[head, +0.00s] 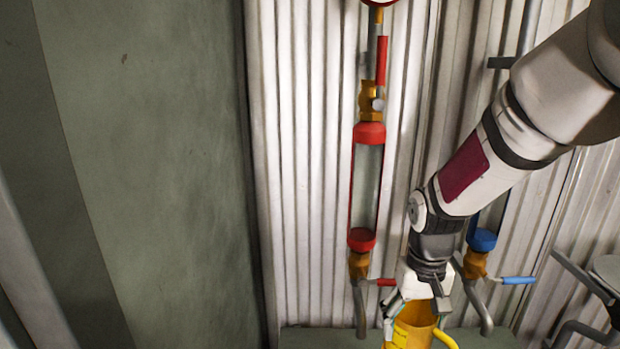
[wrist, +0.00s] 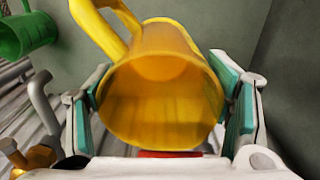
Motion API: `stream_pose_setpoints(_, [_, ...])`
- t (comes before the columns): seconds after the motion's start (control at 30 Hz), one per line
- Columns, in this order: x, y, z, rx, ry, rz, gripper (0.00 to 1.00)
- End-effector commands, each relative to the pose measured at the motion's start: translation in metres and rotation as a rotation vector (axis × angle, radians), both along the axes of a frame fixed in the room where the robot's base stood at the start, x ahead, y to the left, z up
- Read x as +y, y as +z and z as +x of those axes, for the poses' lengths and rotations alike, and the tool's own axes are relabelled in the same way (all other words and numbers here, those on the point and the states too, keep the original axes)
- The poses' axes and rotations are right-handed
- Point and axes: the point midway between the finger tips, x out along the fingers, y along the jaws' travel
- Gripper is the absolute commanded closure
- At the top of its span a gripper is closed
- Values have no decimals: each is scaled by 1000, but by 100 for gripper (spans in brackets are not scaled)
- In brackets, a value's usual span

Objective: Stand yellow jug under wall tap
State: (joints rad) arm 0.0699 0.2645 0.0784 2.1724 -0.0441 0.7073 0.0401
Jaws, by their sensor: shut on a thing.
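The yellow jug (head: 415,328) is at the bottom of the head view, cut off by the lower edge. My gripper (head: 420,290) is shut on it. In the wrist view the jug (wrist: 165,90) is between the two teal finger pads, its open mouth facing the camera and its handle at upper left. Two wall taps show: one with a red lever (head: 385,282) left of the jug, one with a blue lever (head: 518,280) right of it. The jug appears between their grey spouts, under neither in the picture. Its base is hidden.
A green jug (wrist: 22,34) is at the wrist view's upper left, near a brass tap body (wrist: 40,157). A grey-green ledge (head: 315,339) runs below the corrugated wall. Grey pipes and a round seat-like part (head: 606,270) stand at lower right.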

Motion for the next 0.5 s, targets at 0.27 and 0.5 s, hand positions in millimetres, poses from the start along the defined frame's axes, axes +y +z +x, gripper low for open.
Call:
stream_pose_setpoints(0.27, [-1, 31, -3, 4, 1, -7, 57])
stream_pose_setpoints(0.5, [-1, 52, -9, 4, 2, -7, 57])
